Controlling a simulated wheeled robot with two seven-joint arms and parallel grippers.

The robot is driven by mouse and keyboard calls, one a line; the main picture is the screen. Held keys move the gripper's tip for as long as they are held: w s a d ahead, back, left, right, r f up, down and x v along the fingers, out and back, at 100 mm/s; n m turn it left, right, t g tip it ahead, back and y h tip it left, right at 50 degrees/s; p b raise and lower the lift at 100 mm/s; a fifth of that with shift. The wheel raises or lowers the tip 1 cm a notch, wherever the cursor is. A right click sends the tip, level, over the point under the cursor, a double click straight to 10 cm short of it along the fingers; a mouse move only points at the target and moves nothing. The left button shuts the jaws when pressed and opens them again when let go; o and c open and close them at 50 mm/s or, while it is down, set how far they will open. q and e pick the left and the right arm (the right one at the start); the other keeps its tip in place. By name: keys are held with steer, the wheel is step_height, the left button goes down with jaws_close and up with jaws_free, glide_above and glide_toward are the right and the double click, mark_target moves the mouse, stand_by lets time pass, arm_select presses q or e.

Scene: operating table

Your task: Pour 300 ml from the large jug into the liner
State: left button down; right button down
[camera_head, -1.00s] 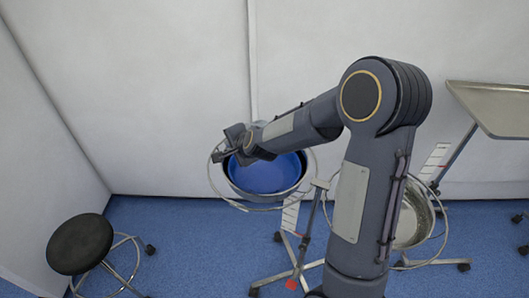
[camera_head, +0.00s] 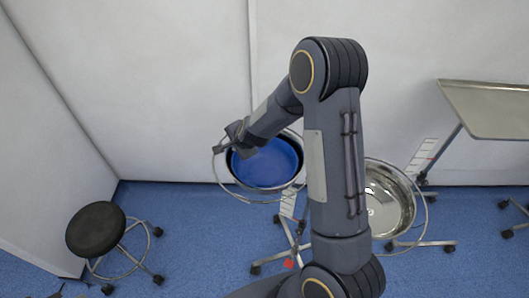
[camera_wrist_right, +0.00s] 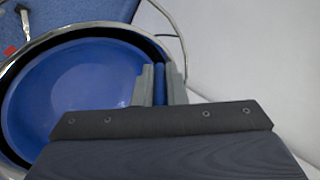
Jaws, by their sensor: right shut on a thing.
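The blue liner (camera_head: 264,166) sits in a round steel basin held in a ring stand near the back wall. It also shows large on the left of the right wrist view (camera_wrist_right: 70,90). My right gripper (camera_head: 236,134) is at the far left rim of this basin. Its fingers (camera_wrist_right: 160,80) are shut with a narrow blue strip between them, which looks like the liner's edge. I see no large jug in either view, and my left gripper is out of view.
A second steel basin (camera_head: 388,200), empty-looking, stands to the right, partly behind my arm. A steel tray table (camera_head: 490,108) is at the far right. A black stool (camera_head: 95,229) stands at the left. White walls close off the back and left.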

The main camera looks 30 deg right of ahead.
steer(key=shift+r+g+p, duration=0.45)
steer(key=shift+g+p, duration=0.55)
steer(key=shift+p, duration=2.5)
steer(key=shift+f+g, duration=0.15)
steer(key=shift+g, duration=0.15)
steer(key=shift+f, duration=0.25)
steer(key=shift+g, duration=0.6)
steer(key=shift+s+g, duration=0.2)
steer(key=shift+g, duration=0.4)
steer(key=shift+s+f+g+h, duration=0.1)
steer(key=shift+f+g+h, duration=0.2)
steer(key=shift+g, duration=0.1)
steer(key=shift+s+d+f+g, duration=0.15)
steer(key=shift+f+g, duration=0.3)
steer(key=shift+f, duration=0.35)
steer(key=shift+s+a+f+g, duration=0.15)
steer(key=shift+f+g, duration=0.3)
steer(key=shift+f, duration=0.3)
